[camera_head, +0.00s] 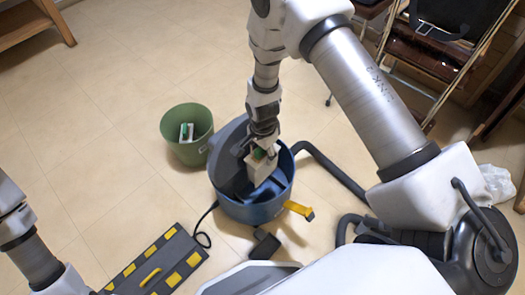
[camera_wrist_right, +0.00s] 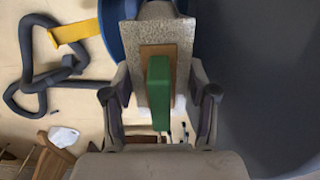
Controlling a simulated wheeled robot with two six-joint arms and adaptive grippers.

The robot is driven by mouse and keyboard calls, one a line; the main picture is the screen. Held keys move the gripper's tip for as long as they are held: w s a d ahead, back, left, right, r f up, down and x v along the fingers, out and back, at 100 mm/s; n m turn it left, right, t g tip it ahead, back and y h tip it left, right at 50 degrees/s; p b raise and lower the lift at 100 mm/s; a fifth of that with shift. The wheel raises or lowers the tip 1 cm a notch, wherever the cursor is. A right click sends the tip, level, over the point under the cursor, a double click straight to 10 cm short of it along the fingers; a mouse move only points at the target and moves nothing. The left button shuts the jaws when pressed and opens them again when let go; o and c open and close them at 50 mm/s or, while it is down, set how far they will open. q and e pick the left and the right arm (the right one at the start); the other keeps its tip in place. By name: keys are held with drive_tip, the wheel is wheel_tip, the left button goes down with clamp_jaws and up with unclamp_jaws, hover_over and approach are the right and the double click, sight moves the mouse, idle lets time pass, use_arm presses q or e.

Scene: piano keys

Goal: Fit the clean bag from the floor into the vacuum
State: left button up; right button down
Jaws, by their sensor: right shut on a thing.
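The vacuum (camera_head: 252,211) is a blue drum standing on the floor, its dark lid (camera_head: 228,160) tilted open at the left. My right gripper (camera_head: 264,143) reaches down over the drum opening. It is shut on a pale grey bag (camera_head: 258,172) with a brown plate and green tab, which show in the right wrist view between the fingers (camera_wrist_right: 160,105). The bag overlaps the opening; I cannot tell how deep it sits or whether it touches a holder inside. Another white and green item (camera_head: 186,131) sits in the green bin (camera_head: 189,152). My left gripper is out of view.
A yellow latch (camera_head: 299,210) sticks out from the drum's front right. A dark hose (camera_head: 331,172) curves right. A black and yellow striped box (camera_head: 158,268) lies front left. Folding chairs (camera_head: 428,50) stand back right, and a white crumpled bag (camera_head: 497,184) lies at right.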

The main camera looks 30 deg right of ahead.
drive_tip(key=shift+f+b, duration=2.4)
drive_tip(key=shift+f, duration=2.3)
wheel_tip(320, 180, down, 8)
drive_tip(key=b, duration=0.4)
drive_tip(key=shift+b, duration=0.4)
drive_tip(key=shift+f, duration=0.1)
drive_tip(key=shift+c, duration=1.2)
unclamp_jaws()
drive_tip(key=shift+o, duration=1.2)
